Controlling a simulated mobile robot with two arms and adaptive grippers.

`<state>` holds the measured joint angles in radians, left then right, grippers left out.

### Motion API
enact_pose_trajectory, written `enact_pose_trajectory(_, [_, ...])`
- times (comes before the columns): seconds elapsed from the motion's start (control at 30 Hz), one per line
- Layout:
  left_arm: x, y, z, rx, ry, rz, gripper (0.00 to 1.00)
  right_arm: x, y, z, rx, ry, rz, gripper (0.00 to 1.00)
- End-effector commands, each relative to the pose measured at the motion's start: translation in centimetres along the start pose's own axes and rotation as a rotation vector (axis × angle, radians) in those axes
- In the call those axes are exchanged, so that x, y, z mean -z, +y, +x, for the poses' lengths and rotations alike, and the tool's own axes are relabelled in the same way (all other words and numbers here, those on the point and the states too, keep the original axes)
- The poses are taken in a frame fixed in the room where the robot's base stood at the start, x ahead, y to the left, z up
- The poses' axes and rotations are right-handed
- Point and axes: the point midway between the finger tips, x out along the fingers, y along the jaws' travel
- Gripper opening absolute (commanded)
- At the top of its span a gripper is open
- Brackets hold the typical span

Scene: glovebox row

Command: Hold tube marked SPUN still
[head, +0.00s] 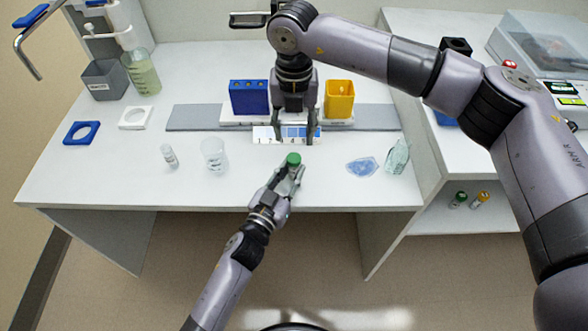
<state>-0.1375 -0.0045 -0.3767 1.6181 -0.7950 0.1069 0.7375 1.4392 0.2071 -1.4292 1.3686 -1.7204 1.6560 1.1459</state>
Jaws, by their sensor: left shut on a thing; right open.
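A tube with a green cap (293,159) is in my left gripper (291,173), near the front edge of the white bench. My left gripper is shut on it, and the fingers hide most of the tube's body. No SPUN marking can be read on it from here. My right gripper (293,138) is open and points down, just behind the green cap and over a small white-and-blue panel (267,133). Nothing shows between its fingers.
A blue rack (249,97) and a yellow container (340,98) stand behind my grippers. A clear beaker (214,156) and a small vial (169,156) stand left. A blue patch (362,167) and a clear bottle (397,157) are right. The front-left bench is clear.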

Motion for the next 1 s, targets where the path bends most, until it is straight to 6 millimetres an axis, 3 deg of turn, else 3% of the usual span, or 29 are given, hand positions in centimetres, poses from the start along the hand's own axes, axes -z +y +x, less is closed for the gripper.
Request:
enact_pose_trajectory(0.37, [-0.02,-0.01,-0.01,0.0,0.0,0.0,0.0,0.03,0.07,0.02,-0.001,0.0,0.074,0.44])
enact_pose_trajectory(0.8, [-0.02,0.0,0.0,0.0,0.0,0.0,0.0,0.08,0.16,0.02,-0.002,0.002,0.88,0.44])
enact_pose_trajectory(1.0, [-0.02,0.0,0.0,0.0,0.0,0.0,0.0,0.05,0.06,0.01,0.0,0.001,1.118,0.44])
